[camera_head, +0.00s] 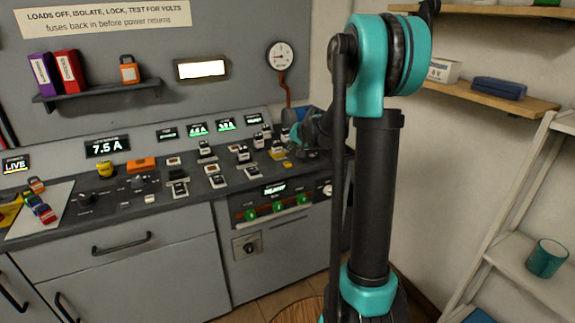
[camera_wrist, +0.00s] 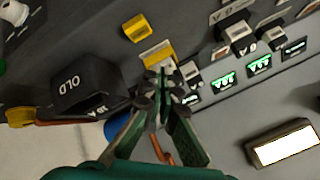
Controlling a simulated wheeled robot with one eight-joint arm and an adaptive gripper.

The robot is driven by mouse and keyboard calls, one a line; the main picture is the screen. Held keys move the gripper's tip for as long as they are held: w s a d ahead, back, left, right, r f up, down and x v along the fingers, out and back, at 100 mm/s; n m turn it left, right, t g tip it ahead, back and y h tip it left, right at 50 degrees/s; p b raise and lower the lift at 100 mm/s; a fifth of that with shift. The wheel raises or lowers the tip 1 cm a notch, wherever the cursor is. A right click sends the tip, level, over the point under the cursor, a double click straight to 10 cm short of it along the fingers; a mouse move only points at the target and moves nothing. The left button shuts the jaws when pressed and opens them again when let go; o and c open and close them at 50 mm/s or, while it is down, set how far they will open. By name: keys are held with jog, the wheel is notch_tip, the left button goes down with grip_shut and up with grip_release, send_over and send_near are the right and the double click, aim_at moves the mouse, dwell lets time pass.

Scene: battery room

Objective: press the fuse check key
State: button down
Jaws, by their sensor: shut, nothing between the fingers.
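No label that reads as fuse check can be made out, so I cannot tell which control is the fuse check key. In the wrist view a small yellow block (camera_wrist: 136,27) stands on the panel, and a yellow-edged plate (camera_wrist: 157,51) lies just beyond my fingertips. My gripper (camera_wrist: 164,76) is shut and empty, its tips close to that plate; I cannot tell whether they touch it. In the head view my gripper (camera_head: 297,138) is over the right end of the counter, partly hidden by my arm.
Several black switches (camera_wrist: 237,31) and lit green displays (camera_wrist: 223,82) are beside my fingers. A black block marked "OLD" (camera_wrist: 84,82) stands close on the left. A gauge (camera_head: 281,56) with a copper pipe rises behind the counter (camera_head: 130,210). A shelf unit (camera_head: 520,265) is at right.

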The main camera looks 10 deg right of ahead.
aim_at(289, 164)
jog(key=shift+f, duration=1.8)
jog(key=shift+f, duration=0.1)
jog(key=shift+f, duration=0.3)
jog(key=shift+f, duration=0.45)
dwell(0.7)
jog(key=shift+r, duration=0.85)
jog(key=shift+r, duration=2.5)
